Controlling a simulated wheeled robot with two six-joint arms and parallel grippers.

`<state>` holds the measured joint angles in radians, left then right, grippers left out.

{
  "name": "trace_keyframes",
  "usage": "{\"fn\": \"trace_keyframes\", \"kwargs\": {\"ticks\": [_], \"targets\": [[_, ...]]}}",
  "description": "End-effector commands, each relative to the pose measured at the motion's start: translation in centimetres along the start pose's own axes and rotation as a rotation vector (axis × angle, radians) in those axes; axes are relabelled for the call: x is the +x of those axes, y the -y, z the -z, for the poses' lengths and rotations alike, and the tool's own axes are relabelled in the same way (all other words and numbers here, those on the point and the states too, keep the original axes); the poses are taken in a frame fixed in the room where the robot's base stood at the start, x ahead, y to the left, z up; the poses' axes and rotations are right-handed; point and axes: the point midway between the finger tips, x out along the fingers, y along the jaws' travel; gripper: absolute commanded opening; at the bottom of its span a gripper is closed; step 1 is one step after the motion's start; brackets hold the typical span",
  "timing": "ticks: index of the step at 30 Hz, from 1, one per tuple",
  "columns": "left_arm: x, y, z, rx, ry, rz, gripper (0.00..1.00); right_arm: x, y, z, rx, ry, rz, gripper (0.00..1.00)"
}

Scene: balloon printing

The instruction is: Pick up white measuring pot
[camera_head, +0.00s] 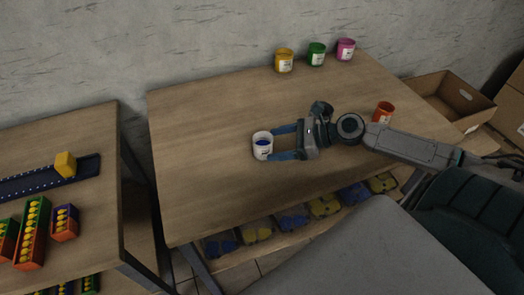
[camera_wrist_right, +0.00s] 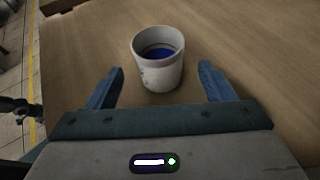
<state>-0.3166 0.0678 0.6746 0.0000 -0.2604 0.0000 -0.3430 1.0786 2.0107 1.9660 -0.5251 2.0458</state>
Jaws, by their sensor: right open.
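The white measuring pot (camera_head: 262,150) stands upright on the wooden table, near the table's middle in the head view. It has a label on its side and blue inside. It also shows in the right wrist view (camera_wrist_right: 157,72). My right gripper (camera_head: 270,143) is open, low over the table. Its two blue fingers reach toward the pot from the right, one on either side. In the right wrist view, the pot lies ahead of and between the fingertips (camera_wrist_right: 161,76), with gaps on both sides. My left gripper is not in view.
Yellow (camera_head: 284,61), green (camera_head: 316,54) and pink (camera_head: 346,49) pots stand at the table's back edge. An orange pot (camera_head: 383,112) is behind my right arm. A cardboard box (camera_head: 440,95) is at the right. The table's left part is clear.

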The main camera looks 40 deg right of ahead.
Motion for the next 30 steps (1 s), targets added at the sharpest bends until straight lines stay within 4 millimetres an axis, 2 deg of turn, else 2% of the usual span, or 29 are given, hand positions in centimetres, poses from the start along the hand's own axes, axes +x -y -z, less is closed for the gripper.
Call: {"fn": "trace_keyframes", "kwargs": {"ticks": [6,14,24,30], "targets": [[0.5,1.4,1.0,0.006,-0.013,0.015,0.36,1.2,0.1,0.0,0.001,-0.003,0.003,0.76],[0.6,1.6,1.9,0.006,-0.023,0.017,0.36,2.2,0.1,-0.1,0.002,0.0,0.005,0.76],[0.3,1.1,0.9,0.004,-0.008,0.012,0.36,5.3,0.0,0.0,0.003,0.0,0.005,0.76],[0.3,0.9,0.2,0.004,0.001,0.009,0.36,6.4,0.0,0.1,0.003,-0.004,0.003,0.76]]}}
